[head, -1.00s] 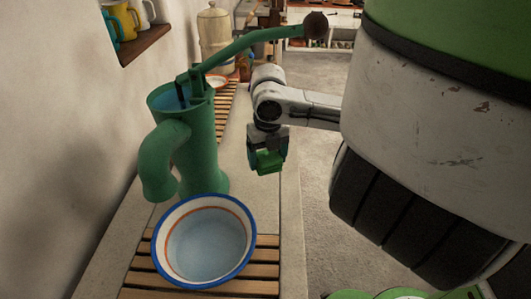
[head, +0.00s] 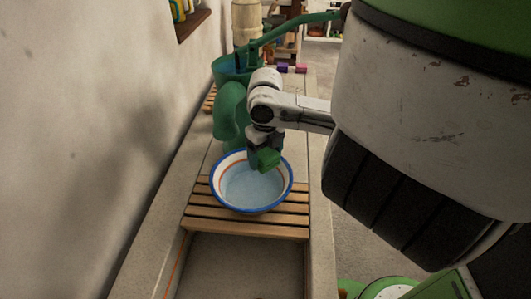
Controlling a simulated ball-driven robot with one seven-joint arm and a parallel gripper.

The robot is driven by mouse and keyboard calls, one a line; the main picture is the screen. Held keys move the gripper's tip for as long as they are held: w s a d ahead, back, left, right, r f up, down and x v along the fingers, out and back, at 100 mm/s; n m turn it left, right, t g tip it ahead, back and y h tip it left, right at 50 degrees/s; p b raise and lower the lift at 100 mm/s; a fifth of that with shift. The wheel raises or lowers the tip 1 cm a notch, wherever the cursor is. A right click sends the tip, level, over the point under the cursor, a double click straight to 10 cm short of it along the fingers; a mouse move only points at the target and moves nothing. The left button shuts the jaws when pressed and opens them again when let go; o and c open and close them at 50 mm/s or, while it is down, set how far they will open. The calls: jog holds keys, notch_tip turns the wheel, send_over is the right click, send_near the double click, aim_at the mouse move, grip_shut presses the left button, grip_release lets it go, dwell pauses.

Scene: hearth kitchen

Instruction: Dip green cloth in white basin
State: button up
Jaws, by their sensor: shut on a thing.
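The white basin (head: 230,200) has a blue rim and an orange band inside, and pale blue water shows in it. It stands on a wooden slatted rack. The green cloth (head: 265,159) looks like a small folded block. My gripper (head: 262,151) is shut on the cloth and holds it over the far right part of the basin in the picture. I cannot tell whether the cloth touches the water. The cloth hides part of the basin's far rim.
A green hand pump (head: 232,110) stands just behind the basin, its long handle (head: 290,33) reaching up to the right. The slatted rack (head: 245,228) spans a stone sink (head: 245,265). A wall (head: 90,120) runs along the left. Purple and pink items (head: 291,69) lie farther back.

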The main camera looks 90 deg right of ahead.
jog(key=shift+f+b, duration=4.9)
jog(key=shift+f, duration=1.1)
jog(key=shift+f+b, duration=0.55)
jog(key=shift+f, duration=0.05)
jog(key=shift+s+d+r, duration=0.1)
jog(key=shift+r, duration=0.1)
jog(key=shift+r+p, duration=4.6)
jog(key=shift+r, duration=1.4)
